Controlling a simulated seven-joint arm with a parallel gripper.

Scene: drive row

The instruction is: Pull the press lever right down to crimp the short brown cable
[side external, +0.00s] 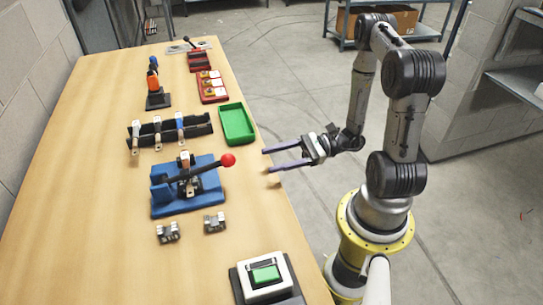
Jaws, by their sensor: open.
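The press has a blue base (165,200) and stands on the bench. Its dark lever (200,172) slants up to the right and ends in a red ball knob (228,160). A small brownish and metallic piece (184,160) shows at the middle of the press; I cannot tell if it is the short brown cable. My gripper (268,161) is open and empty, its two fingers pointing left at the bench's right edge. It is to the right of the red knob, apart from it.
A black rack (200,127) holds several pieces behind the press, with a green tray (237,124) beside it. Two small metal blocks (168,232) (215,222) lie in front. A green button box (265,275) stands at the near right. Red fixtures (212,87) stand farther back.

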